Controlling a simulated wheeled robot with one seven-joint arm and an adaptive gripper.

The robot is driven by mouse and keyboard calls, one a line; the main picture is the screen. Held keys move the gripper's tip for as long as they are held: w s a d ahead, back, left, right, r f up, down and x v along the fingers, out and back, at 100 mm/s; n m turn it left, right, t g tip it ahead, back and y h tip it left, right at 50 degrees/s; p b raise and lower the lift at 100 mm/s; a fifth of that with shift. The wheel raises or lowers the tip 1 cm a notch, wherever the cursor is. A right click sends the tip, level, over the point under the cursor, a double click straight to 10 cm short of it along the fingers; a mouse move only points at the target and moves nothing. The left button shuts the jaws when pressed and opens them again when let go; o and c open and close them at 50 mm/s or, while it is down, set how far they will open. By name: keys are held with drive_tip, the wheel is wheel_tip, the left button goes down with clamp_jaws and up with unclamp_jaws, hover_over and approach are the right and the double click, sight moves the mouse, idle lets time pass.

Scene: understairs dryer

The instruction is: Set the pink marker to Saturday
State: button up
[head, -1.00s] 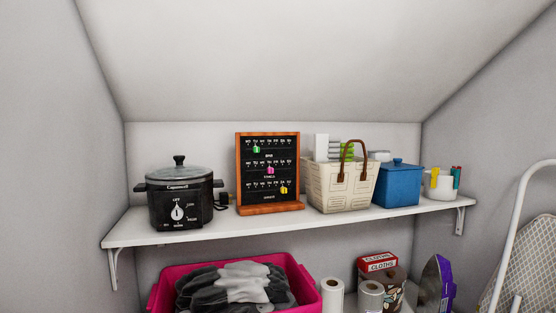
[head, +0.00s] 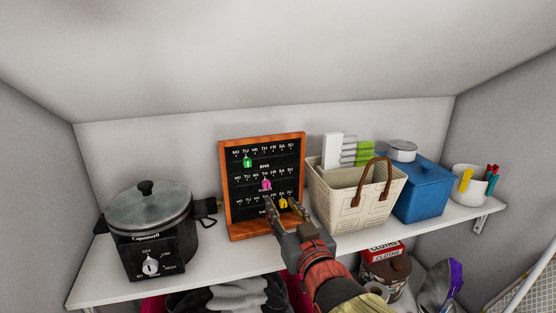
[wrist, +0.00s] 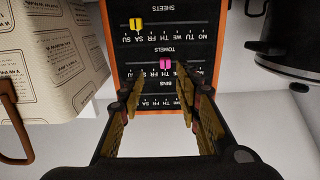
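The orange-framed black day board (head: 225,190) stands on the shelf and has three rows of days. The pink marker (head: 266,185) sits in the middle TOWELS row, at about TH. It also shows in the wrist view (wrist: 165,63), where the board appears upside down. The green marker (head: 247,161) is in the top BINS row near TU. The yellow marker (head: 283,203) is in the bottom SHEETS row, at about SA. My gripper (head: 284,212) is in front of the board's lower part. In the wrist view its fingers (wrist: 160,85) are apart with nothing held between them.
A black slow cooker (head: 150,220) stands left of the board. A cream basket (head: 350,200) with a brown handle stands close on its right, then a blue box (head: 422,190) and a white pot with pens (head: 465,185). The sloped ceiling (head: 250,60) is above the shelf (head: 215,265).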

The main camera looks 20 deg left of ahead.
sight(267, 184)
drive_tip(key=shift+s+a+r+p+x, duration=0.15)
drive_tip(key=shift+p+x, duration=0.3)
drive_tip(key=shift+x, duration=1)
drive_tip(key=shift+s+a+r+p+x, duration=0.1)
drive_tip(key=shift+r+p+x, duration=0.25)
drive_tip(key=shift+x, duration=1.05)
drive_tip(key=shift+a+r+p+x, duration=0.15)
drive_tip(key=shift+p+x, duration=0.35)
drive_tip(key=shift+x, duration=0.95)
drive_tip(key=shift+s+d, duration=0.1)
drive_tip(key=c, duration=0.4)
clamp_jaws()
